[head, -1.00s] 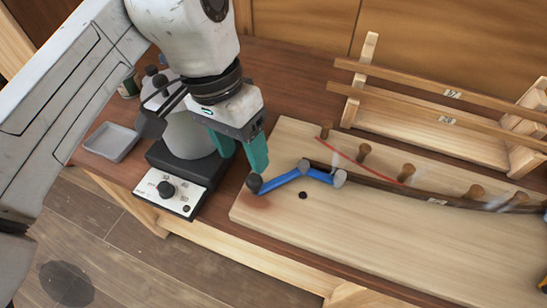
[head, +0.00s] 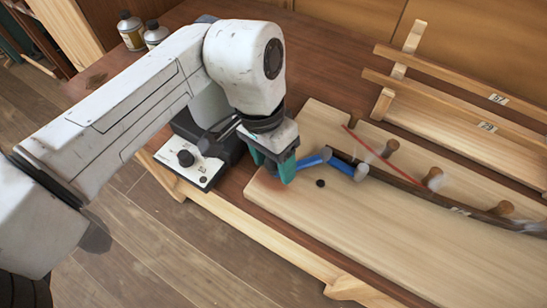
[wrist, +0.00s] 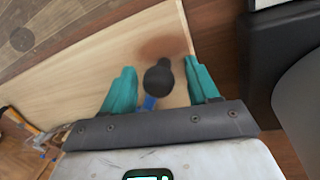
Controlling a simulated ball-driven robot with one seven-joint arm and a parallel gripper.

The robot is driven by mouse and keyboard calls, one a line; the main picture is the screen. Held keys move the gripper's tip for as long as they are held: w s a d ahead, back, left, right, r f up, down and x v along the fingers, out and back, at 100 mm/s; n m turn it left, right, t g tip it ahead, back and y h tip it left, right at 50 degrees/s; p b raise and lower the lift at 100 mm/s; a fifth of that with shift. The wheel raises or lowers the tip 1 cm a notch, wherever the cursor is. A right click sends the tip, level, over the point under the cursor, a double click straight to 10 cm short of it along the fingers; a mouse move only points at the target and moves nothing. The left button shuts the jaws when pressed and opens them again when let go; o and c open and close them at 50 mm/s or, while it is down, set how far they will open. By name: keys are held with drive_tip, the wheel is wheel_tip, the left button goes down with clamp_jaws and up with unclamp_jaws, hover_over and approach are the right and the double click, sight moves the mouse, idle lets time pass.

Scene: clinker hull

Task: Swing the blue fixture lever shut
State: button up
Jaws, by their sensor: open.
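The blue fixture lever (head: 312,161) lies on the pale wooden board (head: 420,235), near its left end. It bends at a grey joint, and a second blue link (head: 342,166) runs to a grey pivot beside a dark strip. In the wrist view my open gripper (wrist: 160,85) has one teal finger on each side of the round black knob (wrist: 158,77). Gaps show on both sides, and a bit of blue lever shows below the knob.
Wooden pegs (head: 391,148) and the dark strip (head: 400,182) run along the board. A slatted rack (head: 455,92) stands behind, and a black control box (head: 187,160) is left of my gripper. The board's front is clear.

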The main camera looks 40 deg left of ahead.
drive_tip(key=shift+f, duration=0.15)
clamp_jaws()
idle(0.5)
